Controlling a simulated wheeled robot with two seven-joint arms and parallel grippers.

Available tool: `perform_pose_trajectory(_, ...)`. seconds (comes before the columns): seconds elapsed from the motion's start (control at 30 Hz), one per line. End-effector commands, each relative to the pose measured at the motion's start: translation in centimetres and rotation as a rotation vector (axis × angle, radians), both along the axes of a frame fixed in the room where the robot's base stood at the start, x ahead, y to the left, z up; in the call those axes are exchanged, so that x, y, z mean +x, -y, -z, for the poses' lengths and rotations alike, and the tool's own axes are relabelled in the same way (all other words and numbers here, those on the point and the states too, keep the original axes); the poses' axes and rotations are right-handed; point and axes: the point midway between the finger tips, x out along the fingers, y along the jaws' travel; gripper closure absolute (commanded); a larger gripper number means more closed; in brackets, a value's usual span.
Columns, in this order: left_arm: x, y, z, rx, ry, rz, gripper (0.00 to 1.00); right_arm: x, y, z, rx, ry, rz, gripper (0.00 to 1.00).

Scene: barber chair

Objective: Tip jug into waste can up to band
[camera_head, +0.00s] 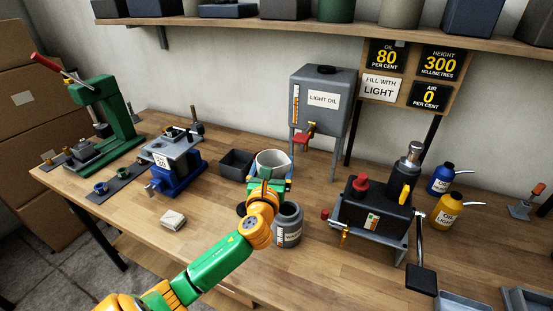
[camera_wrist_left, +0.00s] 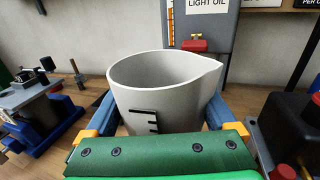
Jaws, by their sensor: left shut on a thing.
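The light grey jug (camera_head: 273,160) is in my left gripper (camera_head: 270,172), which is shut around its sides. In the left wrist view the jug (camera_wrist_left: 160,85) looks upright, with its spout to the right and black scale marks on the near wall; its liquid level cannot be seen. The blue fingers of the gripper (camera_wrist_left: 160,115) lie on both sides of it. The grey can (camera_head: 289,224), with a label too small to read surely, stands on the bench just in front and right of the jug, partly behind my left wrist. Its inside and band are not clear. My right gripper is out of view.
A light oil tank (camera_head: 320,95) with a red tap stands behind the jug. A dark open tray (camera_head: 236,163) is left of it. A black pump unit (camera_head: 375,208) with a lever stands right of the can. A blue vise (camera_head: 175,165) is farther left.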

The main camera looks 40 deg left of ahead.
Motion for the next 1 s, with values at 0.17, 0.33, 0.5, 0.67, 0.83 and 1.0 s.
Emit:
perform_pose_trajectory(0.17, 0.0, 0.0, -0.1, 0.0, 0.0, 0.001, 1.0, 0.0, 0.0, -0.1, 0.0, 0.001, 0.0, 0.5)
perform_pose_trajectory(0.33, -0.1, 0.0, 0.7, 0.022, -0.009, 0.001, 1.0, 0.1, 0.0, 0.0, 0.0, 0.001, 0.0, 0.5)
perform_pose_trajectory(0.5, -0.1, -0.3, 2.2, 0.102, -0.033, 0.002, 1.0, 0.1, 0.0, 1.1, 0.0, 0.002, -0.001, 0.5)
perform_pose_trajectory(0.67, -0.3, -0.8, 3.1, 0.3, -0.093, 0.002, 1.0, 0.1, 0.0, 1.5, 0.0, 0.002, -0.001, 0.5)
perform_pose_trajectory(0.83, -0.3, -0.8, 2.9, 0.324, -0.097, 0.0, 1.0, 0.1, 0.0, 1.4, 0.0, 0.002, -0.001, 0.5)
perform_pose_trajectory(1.0, -0.3, -0.8, 2.9, 0.323, -0.097, 0.001, 1.0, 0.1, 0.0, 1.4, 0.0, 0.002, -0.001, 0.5)
